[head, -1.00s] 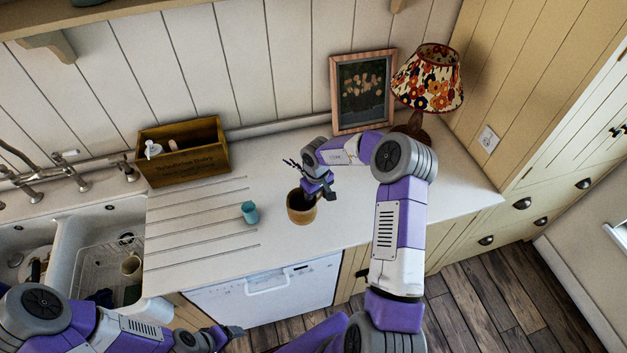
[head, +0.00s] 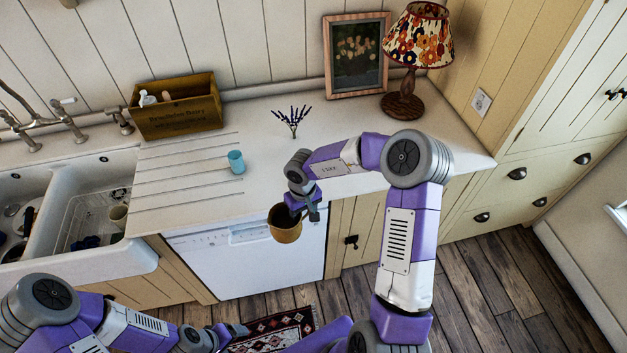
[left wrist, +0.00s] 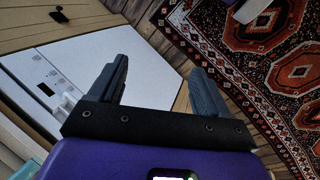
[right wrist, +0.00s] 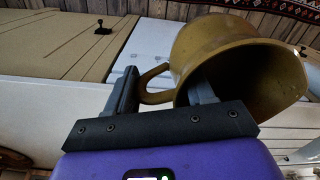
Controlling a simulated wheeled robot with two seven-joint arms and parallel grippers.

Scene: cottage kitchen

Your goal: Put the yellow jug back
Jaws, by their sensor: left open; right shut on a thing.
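The yellow jug (head: 284,226) is a mustard-yellow pot with a handle. My right gripper (head: 303,207) is shut on it and holds it in the air in front of the counter's front edge, before the white dishwasher. In the right wrist view the jug (right wrist: 238,60) shows its open mouth, with the fingers of the right gripper (right wrist: 165,92) at its handle and rim. My left gripper (head: 238,331) is low at the bottom of the head view. In the left wrist view the left gripper (left wrist: 155,85) is open and empty.
Lavender sprigs (head: 293,119) stand on the counter. A blue cup (head: 236,162) is left of them. A wooden box (head: 178,115), a framed picture (head: 356,60) and a lamp (head: 405,100) stand along the back. The sink (head: 95,200) is at left. The counter's right part is clear.

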